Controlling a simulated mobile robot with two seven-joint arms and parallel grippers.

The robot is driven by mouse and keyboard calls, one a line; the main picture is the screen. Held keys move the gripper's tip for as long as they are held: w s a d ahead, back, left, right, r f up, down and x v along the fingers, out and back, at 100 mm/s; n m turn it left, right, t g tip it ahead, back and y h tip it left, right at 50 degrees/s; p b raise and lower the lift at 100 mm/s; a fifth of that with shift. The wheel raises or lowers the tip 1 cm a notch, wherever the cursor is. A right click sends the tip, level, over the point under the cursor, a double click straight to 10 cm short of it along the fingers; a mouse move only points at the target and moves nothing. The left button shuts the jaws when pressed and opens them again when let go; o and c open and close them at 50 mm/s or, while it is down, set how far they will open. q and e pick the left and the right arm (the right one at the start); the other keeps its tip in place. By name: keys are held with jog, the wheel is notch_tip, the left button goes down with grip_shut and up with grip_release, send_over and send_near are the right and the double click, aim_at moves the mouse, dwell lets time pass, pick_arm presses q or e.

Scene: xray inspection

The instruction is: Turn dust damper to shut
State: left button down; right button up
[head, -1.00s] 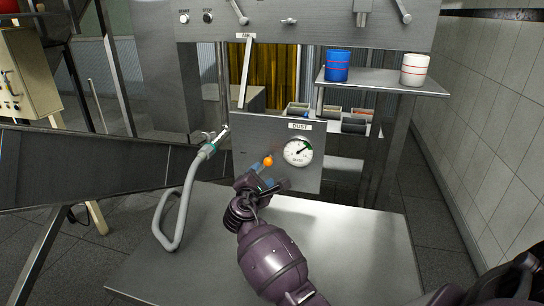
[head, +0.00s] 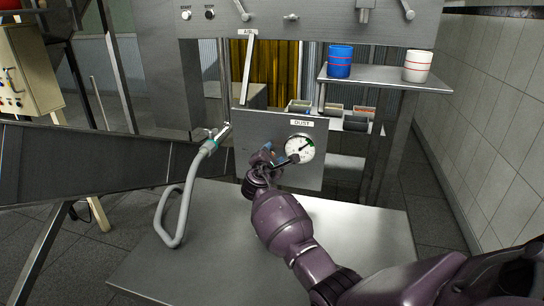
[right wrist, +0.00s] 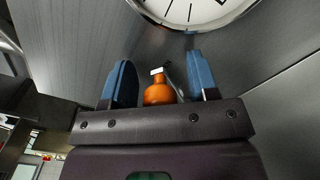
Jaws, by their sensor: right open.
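The dust panel (head: 238,150) is a grey metal plate with a DUST label and a round white dial gauge (head: 300,149). The dust damper's orange knob (right wrist: 158,90), with a pale tip, shows in the right wrist view below the gauge (right wrist: 190,8). My right gripper (head: 268,153) is at the panel, just left of the gauge, and hides the knob in the head view. In the right wrist view its two blue fingers (right wrist: 160,68) are open, one on each side of the knob, with gaps visible. My left gripper is not in view.
A steel table (head: 190,260) lies below the panel. A grey hose (head: 187,195) with a nozzle hangs left of the panel. A shelf (head: 385,83) at the upper right carries a blue cup (head: 339,62) and a white cup (head: 417,66). Small bins (head: 356,123) sit behind the panel.

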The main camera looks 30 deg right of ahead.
jog(key=shift+c, duration=0.4)
jog(key=c, duration=0.5)
grip_shut()
